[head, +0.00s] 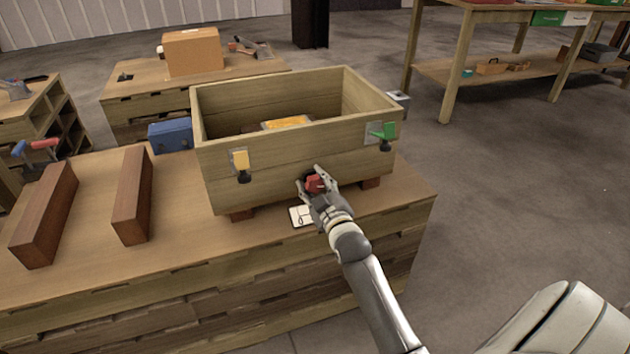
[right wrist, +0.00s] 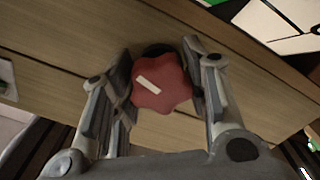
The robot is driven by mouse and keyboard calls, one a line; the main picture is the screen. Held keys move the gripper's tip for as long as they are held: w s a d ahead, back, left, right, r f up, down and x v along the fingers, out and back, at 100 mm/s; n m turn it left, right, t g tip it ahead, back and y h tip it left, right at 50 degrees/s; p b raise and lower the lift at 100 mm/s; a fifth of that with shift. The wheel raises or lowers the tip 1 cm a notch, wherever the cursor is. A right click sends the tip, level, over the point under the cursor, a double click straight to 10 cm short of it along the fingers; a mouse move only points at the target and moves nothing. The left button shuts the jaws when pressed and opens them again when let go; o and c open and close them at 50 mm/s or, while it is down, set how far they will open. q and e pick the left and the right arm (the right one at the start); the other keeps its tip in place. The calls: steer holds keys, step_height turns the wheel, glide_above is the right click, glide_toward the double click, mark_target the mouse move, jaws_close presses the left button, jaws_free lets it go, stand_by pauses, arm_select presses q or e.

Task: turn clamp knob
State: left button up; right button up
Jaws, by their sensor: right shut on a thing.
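A red lobed clamp knob (right wrist: 165,92) with a white stripe on its face fills the middle of the right wrist view. It sits on the front wall of the wooden box (head: 285,168), low down, and shows small in the head view (head: 314,183). My right gripper (head: 318,184) is shut on it, with one finger on each side of the knob. In the right wrist view the fingers of that gripper (right wrist: 162,85) flank the knob, and the white stripe lies tilted. My left gripper is not in view.
A white card (head: 301,216) lies on the workbench below the box. Two dark wood beams (head: 133,194) (head: 44,215) and a blue case (head: 171,136) are to the left.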

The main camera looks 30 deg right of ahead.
steer(key=shift+r+m, duration=0.1)
steer(key=shift+m, duration=0.2)
steer(key=shift+m+p, duration=0.7)
steer(key=shift+p, duration=0.25)
steer(key=shift+m+p, duration=0.85)
steer(key=shift+m, duration=0.15)
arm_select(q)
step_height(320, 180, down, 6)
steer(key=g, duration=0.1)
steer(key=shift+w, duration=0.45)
arm_select(e)
steer(key=shift+m, duration=0.4)
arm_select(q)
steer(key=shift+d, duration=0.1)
arm_select(e)
steer(key=o, duration=1)
steer(key=shift+o, duration=0.2)
